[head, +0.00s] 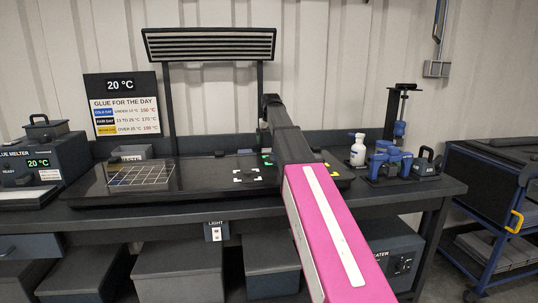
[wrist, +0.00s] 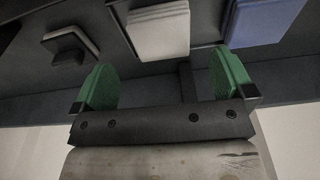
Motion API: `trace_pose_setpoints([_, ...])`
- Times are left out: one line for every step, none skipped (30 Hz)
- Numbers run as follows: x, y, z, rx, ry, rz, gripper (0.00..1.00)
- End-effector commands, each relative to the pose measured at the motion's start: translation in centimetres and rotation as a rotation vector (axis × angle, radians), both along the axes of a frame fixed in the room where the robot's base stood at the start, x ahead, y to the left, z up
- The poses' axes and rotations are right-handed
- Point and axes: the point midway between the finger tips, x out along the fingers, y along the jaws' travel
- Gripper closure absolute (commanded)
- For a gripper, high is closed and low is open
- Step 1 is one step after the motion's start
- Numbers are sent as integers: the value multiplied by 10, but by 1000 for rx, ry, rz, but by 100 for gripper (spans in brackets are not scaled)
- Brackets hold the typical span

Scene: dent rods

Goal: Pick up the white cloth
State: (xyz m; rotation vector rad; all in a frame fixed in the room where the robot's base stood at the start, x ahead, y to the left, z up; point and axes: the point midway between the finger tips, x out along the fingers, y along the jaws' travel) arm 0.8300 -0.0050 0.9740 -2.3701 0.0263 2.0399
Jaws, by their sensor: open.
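The white cloth (wrist: 158,32) is a folded, thick-looking pad at the top middle of the wrist view. It lies on a dark surface. My gripper (wrist: 164,62) has two green finger pads spread wide apart, with nothing between them. The cloth appears beyond the fingertips, roughly in line with the gap between them, and is not touched. In the head view my pink arm reaches toward the bench; I cannot make out the gripper or the white cloth there.
A folded blue cloth (wrist: 262,20) lies right of the white one, and a dark block-like object (wrist: 70,44) lies left. On the bench, a white bottle (head: 357,150) and blue tools (head: 390,160) stand right of my arm. A lamp (head: 209,45) hangs over the bench.

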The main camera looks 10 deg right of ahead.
Motion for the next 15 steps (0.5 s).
trace_pose_setpoints([0, 0, -5, 0, 1, 0, 0])
trace_pose_setpoints([1, 0, -6, 0, 0, 0, 0])
trace_pose_setpoints([1, 0, -8, 0, 0, 0, 0])
trace_pose_setpoints([1, 0, -10, 0, 0, 0, 0])
trace_pose_setpoints([2, 0, -11, 0, 0, 0, 0])
trace_pose_setpoints([2, 0, -14, 0, 0, 0, 0])
trace_pose_setpoints([3, 1, -17, 0, 0, 0, 0])
trace_pose_setpoints([4, 1, -20, 0, 0, 0, 0])
trace_pose_setpoints([5, 1, -25, 0, 1, 0, 0])
trace_pose_setpoints([5, 1, -29, 0, 1, 0, 0])
trace_pose_setpoints([6, 2, -34, 0, 1, 0, 0])
trace_pose_setpoints([8, 2, -40, 0, 1, 0, 0])
trace_pose_setpoints([8, 2, -44, 0, 1, 0, 0])
trace_pose_setpoints([9, 2, -48, 0, 1, 0, 0])
trace_pose_setpoints([9, 2, -53, 0, 1, 0, 0])
